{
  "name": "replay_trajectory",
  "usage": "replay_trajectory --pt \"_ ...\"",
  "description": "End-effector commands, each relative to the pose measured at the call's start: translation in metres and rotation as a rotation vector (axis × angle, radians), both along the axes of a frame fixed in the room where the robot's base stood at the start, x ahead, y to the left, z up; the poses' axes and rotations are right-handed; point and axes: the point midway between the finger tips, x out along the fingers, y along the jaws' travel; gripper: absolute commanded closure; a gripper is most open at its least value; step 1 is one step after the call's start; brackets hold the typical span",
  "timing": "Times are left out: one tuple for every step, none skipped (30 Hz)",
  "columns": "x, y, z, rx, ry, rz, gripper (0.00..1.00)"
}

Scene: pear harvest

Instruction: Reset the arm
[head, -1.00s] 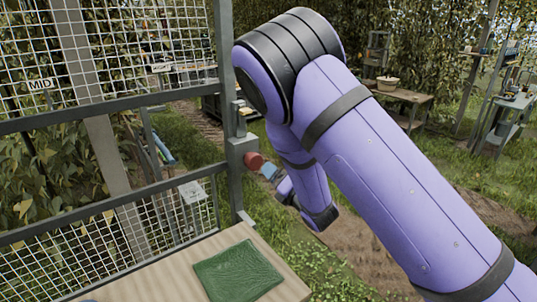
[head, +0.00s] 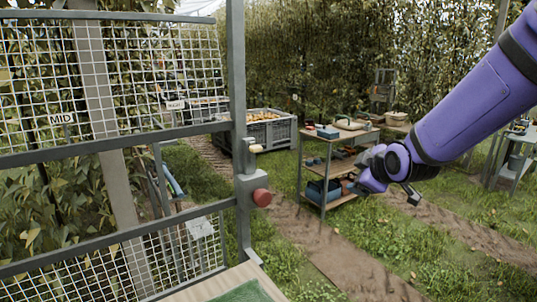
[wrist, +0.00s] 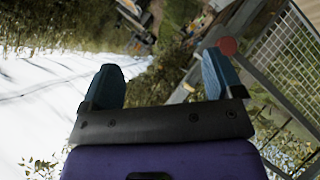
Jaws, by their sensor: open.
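My gripper shows in the wrist view (wrist: 160,88) with its two blue-grey fingers wide apart and nothing between them. The wrist picture is tilted, with white sky at the left and the mesh fence at the right. In the head view my purple arm reaches in from the right edge, and its end is in front of the wooden shelf cart. The fingers are hard to make out there.
A mesh gate (head: 120,85) with a grey post and a red knob (head: 262,197) stands at the left. A shelf cart (head: 325,170) and a grey crate (head: 268,133) of yellowish fruit stand behind. A green cloth (head: 243,291) lies on a wooden top in front. A dirt path (head: 350,255) crosses the grass.

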Motion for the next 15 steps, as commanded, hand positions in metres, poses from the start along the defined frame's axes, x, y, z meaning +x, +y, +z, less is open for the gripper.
replay_trajectory --pt "-0.012 -0.008 0.011 0.046 0.029 -0.036 0.14" --pt "-0.02 -0.013 0.015 0.075 0.051 -0.058 0.14" --pt "-0.03 -0.017 0.021 0.112 0.081 -0.087 0.14" --pt "-0.038 -0.021 0.025 0.139 0.102 -0.111 0.14" --pt "-0.046 -0.025 0.029 0.166 0.124 -0.133 0.14" --pt "-0.057 -0.029 0.034 0.2 0.152 -0.165 0.14" --pt "-0.066 -0.032 0.038 0.224 0.175 -0.188 0.14" --pt "-0.075 -0.036 0.041 0.248 0.195 -0.212 0.14" --pt "-0.087 -0.039 0.046 0.28 0.223 -0.244 0.14" --pt "-0.096 -0.043 0.049 0.303 0.243 -0.269 0.14" --pt "-0.106 -0.045 0.052 0.325 0.263 -0.294 0.14" --pt "-0.119 -0.049 0.056 0.354 0.289 -0.328 0.14" --pt "-0.129 -0.051 0.059 0.374 0.308 -0.353 0.14" --pt "-0.139 -0.054 0.062 0.394 0.327 -0.381 0.14" --pt "-0.153 -0.056 0.065 0.42 0.351 -0.415 0.14"
